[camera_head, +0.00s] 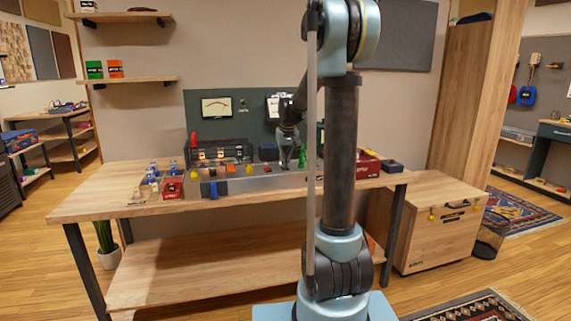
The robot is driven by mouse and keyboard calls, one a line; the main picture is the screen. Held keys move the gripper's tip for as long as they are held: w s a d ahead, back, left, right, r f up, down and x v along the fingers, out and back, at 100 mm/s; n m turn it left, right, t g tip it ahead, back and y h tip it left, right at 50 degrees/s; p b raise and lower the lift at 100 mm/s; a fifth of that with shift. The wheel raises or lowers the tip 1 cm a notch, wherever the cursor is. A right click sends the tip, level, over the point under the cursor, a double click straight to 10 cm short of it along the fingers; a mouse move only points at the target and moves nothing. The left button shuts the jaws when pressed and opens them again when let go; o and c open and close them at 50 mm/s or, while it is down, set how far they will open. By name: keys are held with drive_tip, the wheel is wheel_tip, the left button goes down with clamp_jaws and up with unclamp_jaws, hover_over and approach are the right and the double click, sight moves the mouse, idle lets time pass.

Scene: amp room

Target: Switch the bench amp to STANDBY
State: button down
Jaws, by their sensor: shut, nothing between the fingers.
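A long grey unit (262,184) with coloured knobs and switches along its front lies on the wooden workbench (100,208). Behind it stands a dark unit (238,150) with small glowing orange lights. I cannot tell which of these is the bench amp, and no STANDBY lettering or switch position is readable. My gripper (287,163) is small in the head view, pointing down over the right part of the grey unit. It is shut and empty. I cannot tell whether it touches anything. My arm hides part of the bench's right side.
A red bottle-like object (193,139) stands at the left of the dark unit. Green objects (303,155) and a red box (367,165) lie right of my gripper. Small jars and a red box (172,190) crowd the left. The bench's far left top is clear.

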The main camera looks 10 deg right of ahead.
sight(287, 172)
drive_tip(key=shift+w, duration=0.35)
drive_tip(key=shift+a+r, duration=0.1)
drive_tip(key=shift+r, duration=0.05)
drive_tip(key=shift+r, duration=0.3)
drive_tip(key=s+v, duration=0.1)
drive_tip(key=v, duration=1.1)
drive_tip(key=shift+s+r, duration=0.2)
drive_tip(key=shift+s, duration=0.15)
